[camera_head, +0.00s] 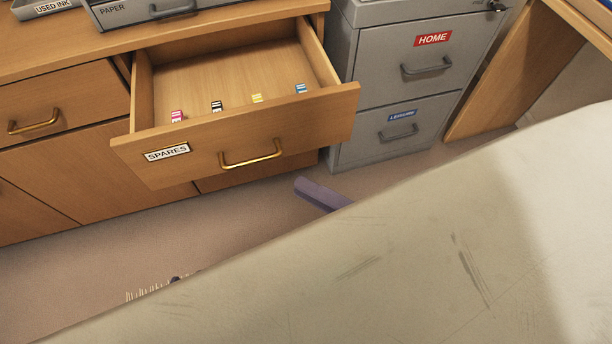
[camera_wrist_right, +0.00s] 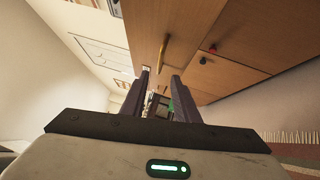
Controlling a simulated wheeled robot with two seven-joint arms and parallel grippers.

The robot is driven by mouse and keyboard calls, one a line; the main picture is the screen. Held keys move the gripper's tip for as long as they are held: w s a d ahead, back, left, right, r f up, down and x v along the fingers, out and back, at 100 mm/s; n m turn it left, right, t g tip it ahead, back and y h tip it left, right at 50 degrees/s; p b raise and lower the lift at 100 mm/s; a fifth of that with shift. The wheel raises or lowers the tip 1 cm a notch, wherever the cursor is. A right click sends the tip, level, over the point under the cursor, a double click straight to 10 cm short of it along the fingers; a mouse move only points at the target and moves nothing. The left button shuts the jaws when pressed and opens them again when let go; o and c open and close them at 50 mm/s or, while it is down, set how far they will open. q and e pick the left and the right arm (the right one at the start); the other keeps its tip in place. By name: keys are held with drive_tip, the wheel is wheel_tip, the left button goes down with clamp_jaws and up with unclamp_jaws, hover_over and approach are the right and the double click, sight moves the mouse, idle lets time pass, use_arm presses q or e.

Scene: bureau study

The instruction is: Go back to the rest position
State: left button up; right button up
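My right gripper shows in the head view as one dark purple finger (camera_head: 320,195), over the floor in front of the open drawer. The rest of it is hidden behind my large beige arm link. In the right wrist view its two fingers (camera_wrist_right: 161,76) stand apart, and I see nothing held between them. My left gripper is not in view.
The wooden SPARES drawer (camera_head: 225,148) is pulled out. Pink (camera_head: 177,116), black (camera_head: 216,106), yellow (camera_head: 257,98) and blue (camera_head: 301,89) labelled pieces lie inside. A grey filing cabinet (camera_head: 400,95) stands to its right. A fringed rug edge (camera_head: 150,289) lies at lower left.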

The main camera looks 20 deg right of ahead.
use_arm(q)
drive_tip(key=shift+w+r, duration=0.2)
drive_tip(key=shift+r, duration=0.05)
